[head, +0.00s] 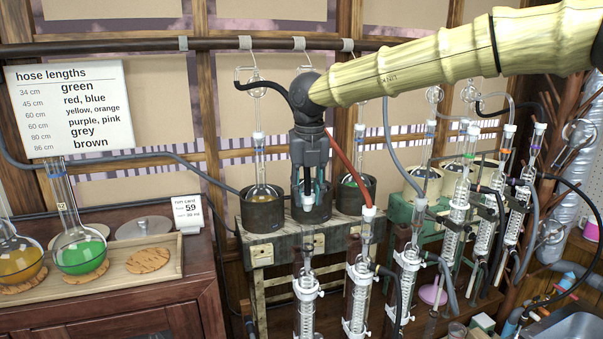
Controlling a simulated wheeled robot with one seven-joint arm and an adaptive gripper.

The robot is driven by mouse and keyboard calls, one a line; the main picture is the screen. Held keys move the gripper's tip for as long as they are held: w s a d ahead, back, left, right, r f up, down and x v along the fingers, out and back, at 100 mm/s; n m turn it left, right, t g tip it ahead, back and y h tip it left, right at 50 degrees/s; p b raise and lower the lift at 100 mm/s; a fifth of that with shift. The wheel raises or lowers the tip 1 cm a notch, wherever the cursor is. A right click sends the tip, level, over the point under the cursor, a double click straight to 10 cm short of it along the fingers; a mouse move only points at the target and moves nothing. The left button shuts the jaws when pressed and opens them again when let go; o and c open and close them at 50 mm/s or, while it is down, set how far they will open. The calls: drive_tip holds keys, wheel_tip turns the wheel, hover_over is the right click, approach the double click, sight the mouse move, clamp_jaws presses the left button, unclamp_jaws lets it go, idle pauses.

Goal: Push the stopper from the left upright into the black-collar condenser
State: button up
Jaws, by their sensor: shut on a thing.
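My gripper (309,185) points straight down at the middle of the head view. Its fingers are shut on a small pale piece, likely the stopper (307,203), mostly hidden between the fingertips. I cannot tell which post is the left upright.
More condensers with hoses stand to the right, one with a red hose (339,155). Dark pots (262,213) with flasks stand behind my gripper. A dark rail (120,47) runs above.

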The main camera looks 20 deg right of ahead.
sight(308, 211)
drive_tip(key=shift+s+f+b, duration=0.15)
drive_tip(key=shift+f+b, duration=1.5)
drive_tip(key=shift+f, duration=0.3)
drive_tip(key=shift+p, duration=0.3)
drive_tip(key=shift+f, duration=0.25)
drive_tip(key=shift+f, duration=0.3)
drive_tip(key=shift+f, duration=0.5)
idle(0.5)
drive_tip(key=o, duration=0.9)
drive_tip(key=shift+c, duration=0.2)
